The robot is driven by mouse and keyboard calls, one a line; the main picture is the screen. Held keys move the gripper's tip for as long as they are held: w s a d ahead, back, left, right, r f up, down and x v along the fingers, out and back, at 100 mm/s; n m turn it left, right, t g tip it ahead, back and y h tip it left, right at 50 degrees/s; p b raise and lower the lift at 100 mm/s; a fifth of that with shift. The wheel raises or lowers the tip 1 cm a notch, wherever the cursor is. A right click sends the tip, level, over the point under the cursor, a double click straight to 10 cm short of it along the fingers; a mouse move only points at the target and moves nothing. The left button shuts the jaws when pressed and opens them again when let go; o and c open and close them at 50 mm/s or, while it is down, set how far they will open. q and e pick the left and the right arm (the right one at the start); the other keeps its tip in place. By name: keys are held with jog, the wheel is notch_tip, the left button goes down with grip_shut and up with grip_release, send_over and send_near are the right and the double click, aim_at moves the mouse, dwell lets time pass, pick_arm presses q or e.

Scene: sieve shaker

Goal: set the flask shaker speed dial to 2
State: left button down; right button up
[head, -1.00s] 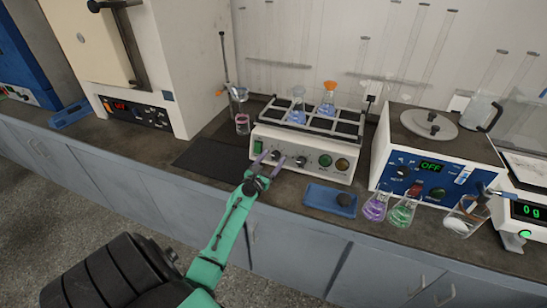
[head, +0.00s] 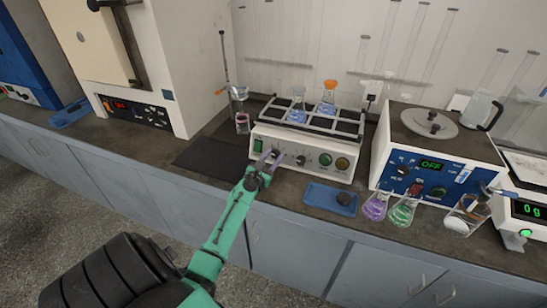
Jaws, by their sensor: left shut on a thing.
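The flask shaker (head: 285,143) is a cream box on the bench with a rack on top that holds two flasks. Its front panel has a green switch (head: 257,145) at the left and a row of knobs. A second dark knob (head: 301,160) and a green knob (head: 325,160) are uncovered to the right. My right gripper is not in view.
A blue tray (head: 318,204) with a dark round piece lies in front of the shaker. Purple (head: 374,208) and green (head: 402,213) flasks stand right of it, before a blue-panelled device (head: 425,177) reading OFF. A dark mat (head: 205,158) lies to the left.

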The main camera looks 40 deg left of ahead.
pick_arm(q)
jog(key=m+h, duration=0.1)
jog(key=m, duration=0.3)
jog(key=shift+m+h+b, duration=0.3)
jog(key=shift+h+b, duration=0.1)
jog(key=m+h, duration=0.1)
jog(key=m, duration=0.1)
jog(key=m+g+h, duration=0.1)
jog(key=m, duration=0.2)
jog(key=shift+r, duration=0.1)
jog(key=m+g+p, duration=0.1)
jog(key=m, duration=0.4)
jog(key=shift+a+r+g+h+p, duration=0.1)
jog(key=shift+r+g+h+p, duration=0.1)
jog(key=shift+g+h+p, duration=0.2)
jog(key=shift+m+g+p, duration=0.7)
jog(key=shift+m+p, duration=0.3)
jog(key=shift+m, duration=1)
jog(key=shift+f, duration=0.1)
jog(key=shift+c, duration=2.2)
grip_release()
